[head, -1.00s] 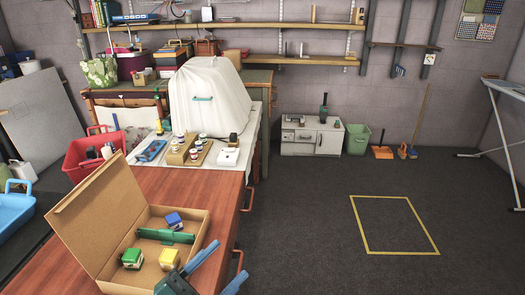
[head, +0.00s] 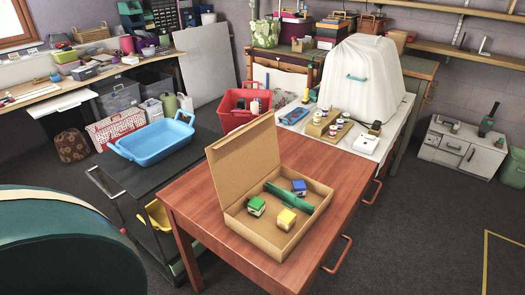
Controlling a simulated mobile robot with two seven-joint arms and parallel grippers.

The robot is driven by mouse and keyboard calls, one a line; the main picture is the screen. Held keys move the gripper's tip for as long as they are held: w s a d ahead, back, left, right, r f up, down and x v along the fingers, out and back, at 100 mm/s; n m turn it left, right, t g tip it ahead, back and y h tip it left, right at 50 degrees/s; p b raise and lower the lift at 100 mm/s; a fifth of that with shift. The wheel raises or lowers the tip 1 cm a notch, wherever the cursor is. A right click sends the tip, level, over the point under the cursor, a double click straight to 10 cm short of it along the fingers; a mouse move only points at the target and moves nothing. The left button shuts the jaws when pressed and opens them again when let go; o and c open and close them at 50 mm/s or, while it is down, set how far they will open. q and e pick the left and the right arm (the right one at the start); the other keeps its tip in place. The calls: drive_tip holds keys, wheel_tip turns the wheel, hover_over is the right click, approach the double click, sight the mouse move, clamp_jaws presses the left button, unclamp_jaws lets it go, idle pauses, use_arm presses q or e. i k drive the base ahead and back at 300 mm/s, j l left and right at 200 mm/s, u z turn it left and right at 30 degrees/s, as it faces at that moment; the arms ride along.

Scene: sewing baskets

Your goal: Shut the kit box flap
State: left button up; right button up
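The cardboard kit box (head: 262,236) stands on the red-brown wooden table (head: 190,210). Its flap (head: 243,158) is open, standing up along the box's left side and leaning slightly outward. Inside the box are a blue block (head: 299,188), a green block (head: 256,206), a yellow block (head: 286,219) and a long green piece (head: 288,197) lying between them. Neither of my grippers shows in the head view.
A dark cart with a blue tray (head: 152,155) stands left of the table. A red basket (head: 240,118) and a white-covered object (head: 362,75) are behind the box. A large dark-green rounded object (head: 65,240) fills the lower left.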

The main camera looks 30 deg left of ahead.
sight(238, 162)
drive_tip(key=j+z, duration=0.35)
drive_tip(key=k+j+z, duration=0.15)
drive_tip(key=j+z, duration=0.25)
drive_tip(key=k+j+z, duration=0.1)
drive_tip(key=j, duration=0.25)
drive_tip(key=k+j, duration=0.15)
drive_tip(key=j, duration=0.2)
drive_tip(key=k+j+z, duration=0.15)
drive_tip(key=j, duration=0.2)
drive_tip(key=k+j, duration=0.15)
drive_tip(key=j, duration=0.25)
drive_tip(key=k+j, duration=0.2)
drive_tip(key=j, duration=0.2)
drive_tip(key=k+j, duration=0.15)
drive_tip(key=j, duration=0.25)
drive_tip(key=k+j+z, duration=0.1)
drive_tip(key=j, duration=0.3)
drive_tip(key=k+j, duration=0.25)
drive_tip(key=j, duration=0.1)
